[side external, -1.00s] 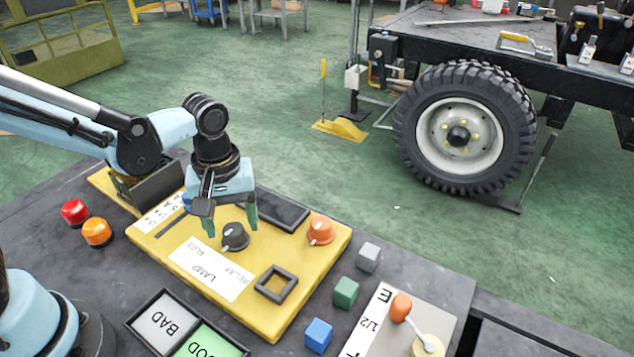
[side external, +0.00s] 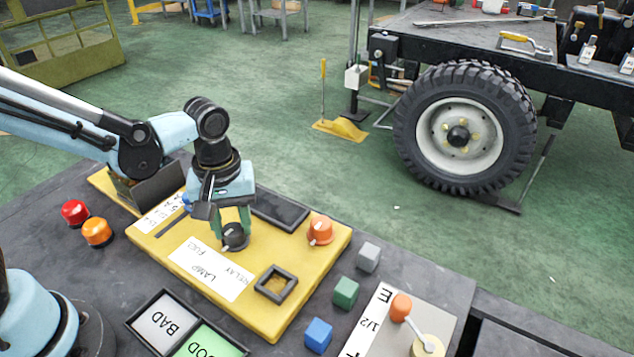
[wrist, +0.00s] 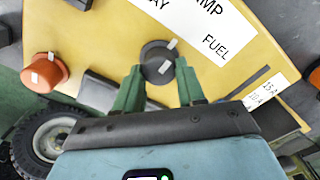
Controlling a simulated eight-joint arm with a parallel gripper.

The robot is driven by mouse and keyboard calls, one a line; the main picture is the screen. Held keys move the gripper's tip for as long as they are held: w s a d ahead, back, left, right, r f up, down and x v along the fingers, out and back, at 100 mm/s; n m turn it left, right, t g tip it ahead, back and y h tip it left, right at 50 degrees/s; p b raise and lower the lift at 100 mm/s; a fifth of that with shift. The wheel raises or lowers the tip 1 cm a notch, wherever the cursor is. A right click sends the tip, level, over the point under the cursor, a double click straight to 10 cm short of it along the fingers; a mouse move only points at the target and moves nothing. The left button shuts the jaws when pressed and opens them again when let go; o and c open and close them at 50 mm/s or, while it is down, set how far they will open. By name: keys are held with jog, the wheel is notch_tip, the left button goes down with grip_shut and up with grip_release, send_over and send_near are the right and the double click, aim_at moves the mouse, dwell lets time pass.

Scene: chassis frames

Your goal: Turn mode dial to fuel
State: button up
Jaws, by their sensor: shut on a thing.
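The black mode dial (side external: 235,237) sits on the yellow panel (side external: 285,318). A white label card (side external: 211,268) beside it reads LAMP, FUEL and RELAY. In the wrist view the dial (wrist: 157,62) has white marks on its top and at its edge. The edge mark faces the card, toward LAMP, between RELAY and FUEL (wrist: 214,46). My gripper (side external: 235,226) is down at the dial. Its green fingers (wrist: 160,84) are shut on the dial from both sides. The fingers partly hide the dial's sides.
An orange knob (side external: 320,231), a dark square frame (side external: 276,284) and a dark rectangular panel (side external: 279,210) lie near the dial. Grey (side external: 368,257), green (side external: 345,292) and blue (side external: 318,335) cubes stand to the right. Red and orange buttons (side external: 97,232) are at left.

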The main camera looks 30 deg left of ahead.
aim_at(234, 227)
jog(key=shift+m, duration=0.3)
jog(key=m, duration=0.3)
jog(key=shift+m, duration=0.4)
jog(key=shift+d+m, duration=0.15)
jog(key=shift+m, duration=2.05)
jog(key=o, duration=1)
jog(key=shift+o, duration=0.2)
notch_tip(234, 227, up, 12)
